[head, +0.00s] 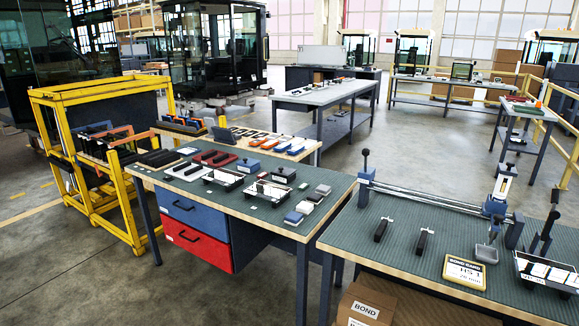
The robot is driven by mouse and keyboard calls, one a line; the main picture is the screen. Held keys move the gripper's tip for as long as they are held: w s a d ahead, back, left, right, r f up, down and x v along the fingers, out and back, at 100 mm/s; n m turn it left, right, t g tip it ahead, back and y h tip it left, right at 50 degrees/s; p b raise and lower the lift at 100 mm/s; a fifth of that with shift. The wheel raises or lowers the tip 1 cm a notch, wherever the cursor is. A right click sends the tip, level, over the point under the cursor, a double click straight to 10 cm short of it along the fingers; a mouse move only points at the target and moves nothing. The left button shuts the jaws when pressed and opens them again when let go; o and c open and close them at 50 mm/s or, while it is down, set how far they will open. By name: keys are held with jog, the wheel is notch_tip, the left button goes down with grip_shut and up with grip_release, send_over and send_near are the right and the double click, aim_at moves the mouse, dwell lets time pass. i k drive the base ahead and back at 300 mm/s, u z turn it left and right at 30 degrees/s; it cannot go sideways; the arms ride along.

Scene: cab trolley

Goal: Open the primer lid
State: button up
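No thing in the head view can be clearly read as the primer or its lid. My gripper is not in view.
A second bench (390,260) at the right carries a rail fixture (440,200), two black handles, a yellow-framed sign (464,271) and a tray (545,272). A cardboard box (365,306) marked BOND sits below. A yellow rack (95,150) stands left. Floor at lower left is clear.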

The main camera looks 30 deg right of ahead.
aim_at(283, 172)
jog(key=u, duration=0.1)
jog(key=i, duration=0.95)
jog(key=z, duration=0.05)
